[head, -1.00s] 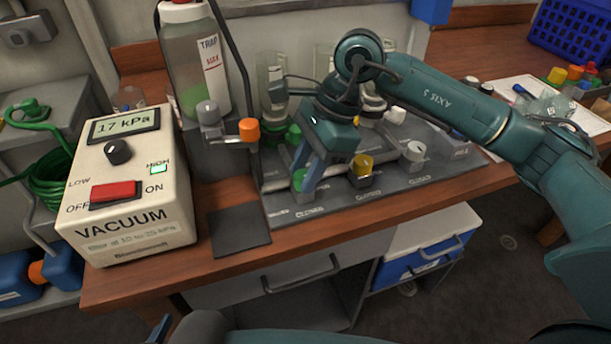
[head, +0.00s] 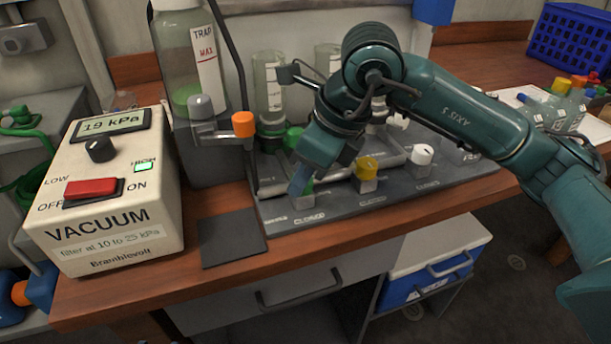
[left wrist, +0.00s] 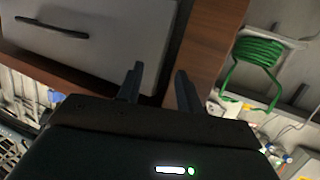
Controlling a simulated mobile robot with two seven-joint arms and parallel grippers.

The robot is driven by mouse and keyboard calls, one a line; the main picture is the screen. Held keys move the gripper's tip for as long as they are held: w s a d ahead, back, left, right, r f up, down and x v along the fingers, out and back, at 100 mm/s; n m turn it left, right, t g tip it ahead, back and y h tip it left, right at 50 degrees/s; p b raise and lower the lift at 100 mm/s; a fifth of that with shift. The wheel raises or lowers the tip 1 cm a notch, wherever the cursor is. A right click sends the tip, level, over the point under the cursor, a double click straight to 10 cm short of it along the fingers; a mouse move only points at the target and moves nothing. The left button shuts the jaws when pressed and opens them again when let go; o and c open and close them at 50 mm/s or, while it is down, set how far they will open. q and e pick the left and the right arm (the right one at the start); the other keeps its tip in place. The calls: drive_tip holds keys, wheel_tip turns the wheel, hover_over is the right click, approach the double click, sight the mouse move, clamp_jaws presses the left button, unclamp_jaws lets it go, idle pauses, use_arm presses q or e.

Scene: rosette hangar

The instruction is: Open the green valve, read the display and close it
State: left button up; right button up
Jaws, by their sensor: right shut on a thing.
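My right gripper (head: 300,184) reaches down onto the green valve (head: 308,187) at the left of the dark manifold plate and is shut on its knob. The fingers and wrist hide most of the knob, so I cannot tell its angle. The plate's label in front of it reads "CLOSED". The display (head: 110,124) on the cream vacuum box reads 19 kPa, with the HIGH lamp (head: 144,167) lit green. In the left wrist view my left gripper (left wrist: 158,88) is open and empty, its two fingers apart near the bench edge.
A yellow valve (head: 367,167) and a white valve (head: 422,154) stand right of the green one. The trap bottle (head: 190,60) and an orange-knobbed tap (head: 243,124) stand behind left. A dark mat (head: 232,236) lies bare on the bench. A green hose coil (left wrist: 258,52) hangs in the left wrist view.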

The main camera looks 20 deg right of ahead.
drive_tip(key=shift+m, duration=0.4)
drive_tip(key=o, duration=1)
drive_tip(key=v, duration=0.6)
drive_tip(key=p+v, duration=0.1)
drive_tip(key=v, duration=0.6)
drive_tip(key=shift+s+a+r, duration=0.15)
drive_tip(key=shift+a+r, duration=0.05)
